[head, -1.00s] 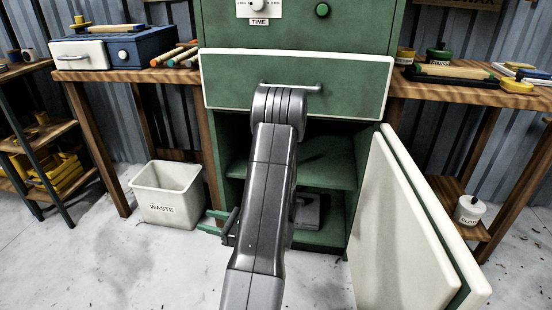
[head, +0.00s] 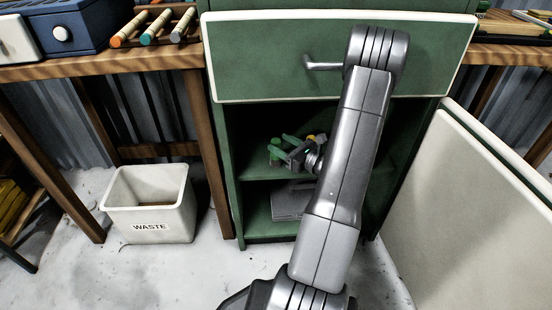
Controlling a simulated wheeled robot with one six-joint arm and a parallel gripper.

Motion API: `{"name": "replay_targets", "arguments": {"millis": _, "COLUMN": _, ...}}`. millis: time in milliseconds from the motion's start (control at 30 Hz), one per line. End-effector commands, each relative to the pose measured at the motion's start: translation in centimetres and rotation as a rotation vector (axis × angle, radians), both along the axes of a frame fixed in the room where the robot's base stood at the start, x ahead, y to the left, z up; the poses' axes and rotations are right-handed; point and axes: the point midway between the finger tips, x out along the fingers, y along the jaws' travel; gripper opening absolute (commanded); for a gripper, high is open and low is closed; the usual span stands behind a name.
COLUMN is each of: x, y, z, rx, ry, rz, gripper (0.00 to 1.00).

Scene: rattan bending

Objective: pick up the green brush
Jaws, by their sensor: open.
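My gripper (head: 281,148) is inside the open lower part of the green cabinet, just above its middle shelf (head: 262,173). It points left and has green fingers, which stand apart. Small green shapes show at the fingertips, and a small yellow-orange bit shows behind the gripper. I cannot surely tell the green brush from the green fingers here. My forearm hides the right part of the shelf. I see nothing clearly held between the fingers.
The closed drawer (head: 260,60) with its metal handle lies above the opening. The open cabinet door (head: 470,210) stands at the right. A dark grey object (head: 290,203) lies on the cabinet's bottom. A white waste bin (head: 150,205) stands on the floor at left. A workbench (head: 100,67) is behind it.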

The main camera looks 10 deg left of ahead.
Motion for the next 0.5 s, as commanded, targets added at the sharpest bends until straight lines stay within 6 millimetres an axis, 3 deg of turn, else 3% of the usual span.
{"name": "replay_targets", "arguments": {"millis": 200, "x": 1.5, "y": 2.4, "z": -0.3, "rx": 0.0, "ry": -0.001, "rz": 0.002, "gripper": 0.54}}
{"name": "replay_targets", "arguments": {"millis": 467, "x": 1.7, "y": 2.7, "z": -0.1, "rx": 0.0, "ry": 0.0, "rz": -0.001, "gripper": 0.54}}
{"name": "replay_targets", "arguments": {"millis": 500, "x": 1.7, "y": 2.7, "z": -0.1, "rx": 0.0, "ry": 0.0, "rz": -0.001, "gripper": 0.5}}
